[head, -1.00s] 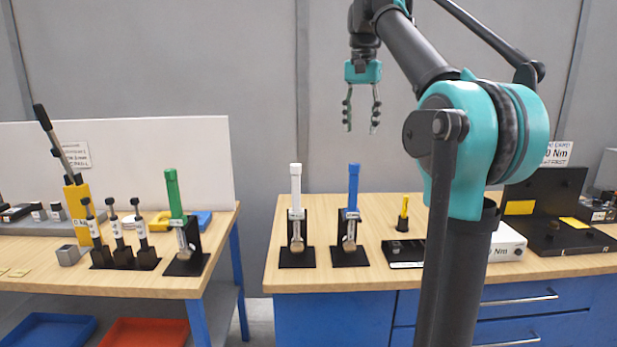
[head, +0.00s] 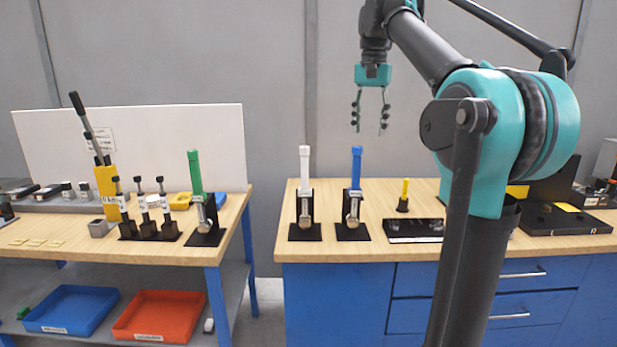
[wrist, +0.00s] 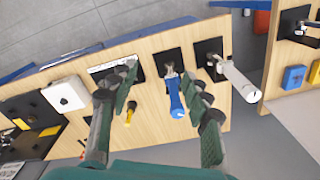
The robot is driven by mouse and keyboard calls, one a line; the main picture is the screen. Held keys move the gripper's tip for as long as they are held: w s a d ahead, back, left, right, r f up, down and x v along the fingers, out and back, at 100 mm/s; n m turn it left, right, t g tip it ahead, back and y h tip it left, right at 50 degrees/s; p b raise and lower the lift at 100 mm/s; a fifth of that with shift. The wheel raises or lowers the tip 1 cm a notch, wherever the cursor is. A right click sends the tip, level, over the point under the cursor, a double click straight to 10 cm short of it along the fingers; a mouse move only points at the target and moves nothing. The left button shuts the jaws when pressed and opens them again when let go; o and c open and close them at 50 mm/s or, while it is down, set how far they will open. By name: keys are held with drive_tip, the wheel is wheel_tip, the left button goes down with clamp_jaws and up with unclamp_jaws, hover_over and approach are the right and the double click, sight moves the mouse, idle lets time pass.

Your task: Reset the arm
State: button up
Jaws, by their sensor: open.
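My gripper (head: 370,112) is open and empty, pointing down, high above the right-hand bench (head: 465,227) in the head view. Nothing is between its fingers there. In the wrist view, my gripper (wrist: 162,110) shows its two dark green padded fingers spread apart. A blue-handled tool (wrist: 175,98) on its black stand shows between and beyond them, well below. The fingers touch nothing that I can see.
On the right bench stand a white-handled tool (head: 304,190), a blue-handled tool (head: 354,190), a small yellow-handled tool (head: 404,195) and a black tray (head: 415,239). The left bench holds a green-handled tool (head: 196,185). Blue (head: 70,310) and orange (head: 160,315) trays lie below. A gap separates the benches.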

drive_tip(key=s+d+f+n+t, duration=0.1)
drive_tip(key=s+f, duration=0.1)
drive_tip(key=f, duration=1.1)
drive_tip(key=s+d+f+n+t, duration=0.1)
drive_tip(key=s+f+n, duration=0.1)
drive_tip(key=f, duration=1.1)
drive_tip(key=s+d+f+n+t, duration=0.1)
drive_tip(key=s+f+n+t, duration=0.1)
drive_tip(key=s+f, duration=1.5)
wheel_tip(320, 180, down, 4)
drive_tip(key=shift+s+f+n, duration=0.2)
drive_tip(key=shift+s+n, duration=0.1)
drive_tip(key=shift+s, duration=0.05)
